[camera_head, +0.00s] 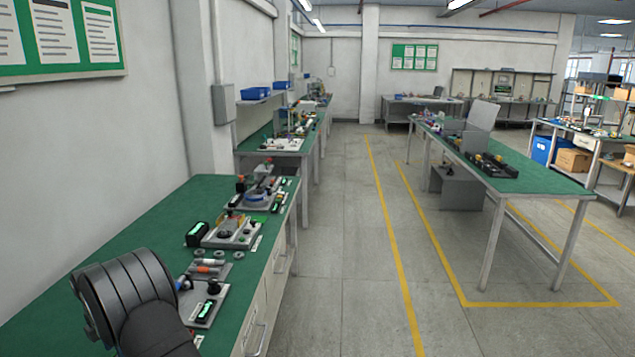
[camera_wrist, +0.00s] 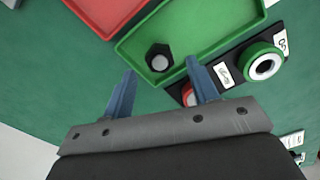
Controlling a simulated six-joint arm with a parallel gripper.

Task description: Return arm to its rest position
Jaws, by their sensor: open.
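My gripper (camera_wrist: 160,66) shows in the wrist view with its two blue fingers apart and nothing between them. Beyond the fingertips is a green tray (camera_wrist: 205,25) with a dark hexagonal part (camera_wrist: 158,57) lying in it. A red tray (camera_wrist: 105,12) adjoins it at the upper left. In the head view my black arm reaches over the near green workbench (camera_head: 150,220) from the lower left. The arm hides part of the bench, and I cannot clearly make out the gripper there.
A dark control panel (camera_wrist: 235,70) with a green-ringed button stands beside the green tray. In the head view, several grey fixtures (camera_head: 232,230) line the bench's right side, with small cylindrical parts (camera_head: 205,268) nearer me. The bench's left part is bare. A wall runs along the left.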

